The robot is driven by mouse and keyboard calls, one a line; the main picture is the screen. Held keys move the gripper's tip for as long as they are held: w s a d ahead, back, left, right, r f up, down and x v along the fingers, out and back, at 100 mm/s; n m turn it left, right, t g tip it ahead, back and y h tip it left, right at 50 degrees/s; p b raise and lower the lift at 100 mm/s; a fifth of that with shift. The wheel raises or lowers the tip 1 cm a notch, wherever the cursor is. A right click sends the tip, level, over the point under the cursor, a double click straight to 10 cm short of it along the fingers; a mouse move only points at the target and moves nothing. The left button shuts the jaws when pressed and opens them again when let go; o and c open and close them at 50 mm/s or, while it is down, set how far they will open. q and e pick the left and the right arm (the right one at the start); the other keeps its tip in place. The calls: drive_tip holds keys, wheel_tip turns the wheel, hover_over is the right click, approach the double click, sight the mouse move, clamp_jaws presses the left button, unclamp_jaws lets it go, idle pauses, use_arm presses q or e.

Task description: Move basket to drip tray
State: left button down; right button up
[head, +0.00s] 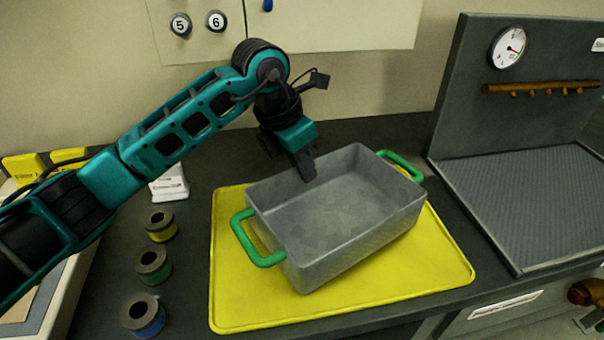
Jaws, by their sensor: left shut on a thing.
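The basket (345,238) is a grey, open rectangular box with a green handle at each end. It stands upright and empty on a yellow mat (240,308). My left gripper (306,172) reaches down at the basket's far left wall and is shut on its rim; the fingertips are partly hidden. A flat grey ribbed tray (520,205) with a raised edge lies at the right, below a dark panel; it looks like the drip tray. It is empty and apart from the basket. My right gripper is not in view.
The dark panel (470,110) carries a round gauge (508,47) and a brown rail (540,88). Several ringed spools (152,262) stand left of the mat, with a white block (170,187) behind them. A narrow strip of dark counter separates mat and tray.

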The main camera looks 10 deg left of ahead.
use_arm(q)
drive_tip(key=shift+w+a+f, duration=0.1)
drive_tip(key=shift+w+f, duration=0.2)
drive_tip(key=shift+f, duration=0.55)
drive_tip(key=shift+w+a+f, duration=0.1)
drive_tip(key=shift+w+f, duration=0.2)
drive_tip(key=shift+f, duration=0.55)
drive_tip(key=shift+f, duration=0.2)
drive_tip(key=c, duration=1.2)
unclamp_jaws()
drive_tip(key=v, duration=1.2)
drive_tip(key=shift+r, duration=0.15)
